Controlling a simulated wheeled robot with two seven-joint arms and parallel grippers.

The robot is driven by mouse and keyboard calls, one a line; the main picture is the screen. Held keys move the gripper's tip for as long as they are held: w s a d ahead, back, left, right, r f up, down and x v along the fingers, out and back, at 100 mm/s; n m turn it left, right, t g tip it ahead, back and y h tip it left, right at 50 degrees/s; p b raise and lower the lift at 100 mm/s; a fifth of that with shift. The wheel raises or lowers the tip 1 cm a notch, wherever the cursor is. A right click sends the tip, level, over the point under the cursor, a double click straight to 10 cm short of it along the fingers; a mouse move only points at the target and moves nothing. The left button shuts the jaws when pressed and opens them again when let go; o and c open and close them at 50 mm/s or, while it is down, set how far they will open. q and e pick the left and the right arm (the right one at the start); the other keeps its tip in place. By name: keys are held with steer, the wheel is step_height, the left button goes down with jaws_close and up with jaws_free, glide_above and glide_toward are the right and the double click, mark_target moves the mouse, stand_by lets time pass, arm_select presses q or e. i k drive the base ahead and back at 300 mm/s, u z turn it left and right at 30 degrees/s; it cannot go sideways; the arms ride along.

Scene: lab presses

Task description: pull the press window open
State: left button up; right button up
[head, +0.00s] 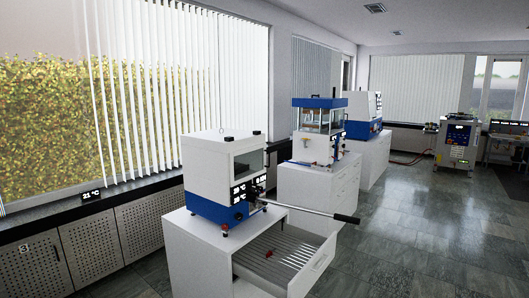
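The nearest press (208,163) is a white and blue box on a white cabinet. Its dark window (249,163) faces right and appears closed. A long metal lever (300,209) with a black grip sticks out to the right from its lower front. A second press (318,118) farther back has a blue top and clear panes. A third press (359,107), white and blue, stands behind it; its front is hard to make out. Neither of my grippers shows in the head view.
The near cabinet (190,250) has an open drawer (318,270), jutting right beneath the lever, with a small red item inside. A white cabinet (300,190) carries the second press. A window wall runs along the left. The tiled floor (430,230) to the right is clear.

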mark_target(233, 183)
steer(key=u, duration=0.55)
steer(key=i, duration=2.1)
steer(key=u, duration=0.15)
